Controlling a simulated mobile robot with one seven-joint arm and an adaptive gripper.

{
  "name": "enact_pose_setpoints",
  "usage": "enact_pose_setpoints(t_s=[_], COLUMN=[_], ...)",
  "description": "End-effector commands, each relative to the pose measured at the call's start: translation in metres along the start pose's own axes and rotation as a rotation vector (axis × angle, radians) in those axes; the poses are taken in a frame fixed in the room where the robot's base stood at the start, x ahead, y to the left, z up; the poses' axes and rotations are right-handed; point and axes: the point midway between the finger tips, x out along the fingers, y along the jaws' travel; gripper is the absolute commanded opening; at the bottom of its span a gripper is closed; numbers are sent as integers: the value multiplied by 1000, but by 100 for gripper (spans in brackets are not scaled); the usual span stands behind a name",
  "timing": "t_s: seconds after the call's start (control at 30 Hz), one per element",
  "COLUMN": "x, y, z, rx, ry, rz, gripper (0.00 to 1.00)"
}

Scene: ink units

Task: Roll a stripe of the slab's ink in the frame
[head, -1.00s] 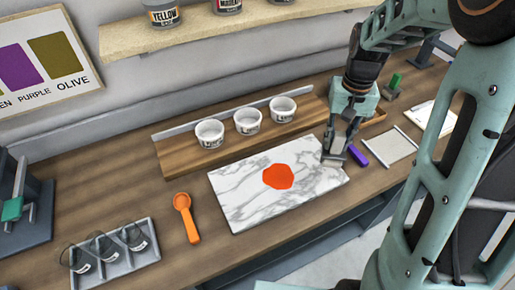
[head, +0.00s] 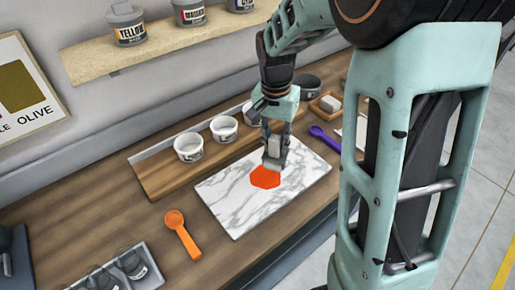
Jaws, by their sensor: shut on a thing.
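The marble slab (head: 230,210) lies on the wooden bench, with an orange-red ink patch (head: 265,179) on it. My gripper (head: 273,160) is over the slab at the back edge of the ink. It is shut on a small pale grey thing, probably the roller (head: 275,148), mostly hidden by the fingers. I cannot tell whether it touches the ink. The frame is largely hidden behind my arm; only a pale strip (head: 339,133) shows at its left.
White cups (head: 189,147) stand on a wooden board behind the slab. An orange spoon (head: 181,235) lies left, a purple spoon (head: 325,138) right. A grey rack (head: 125,277) holds glasses at front left. A wooden tray (head: 318,110) and dark bowl (head: 308,84) stand behind right. Jars (head: 127,27) sit on the shelf.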

Motion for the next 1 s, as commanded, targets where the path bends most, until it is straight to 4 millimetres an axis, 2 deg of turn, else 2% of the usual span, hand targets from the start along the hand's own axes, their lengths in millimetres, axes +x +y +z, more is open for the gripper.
enact_pose_setpoints(t_s=[0.3, 0.5, 0.77, 1.0], x=[6, 6, 9, 28], y=[-29, -39, -43, -43], z=[13, 18, 20, 21], rx=[318, 454, 507, 506], ry=[39, 57, 63, 62], rz=[8, 7, 6, 8], gripper=[0, 0, 0, 0])
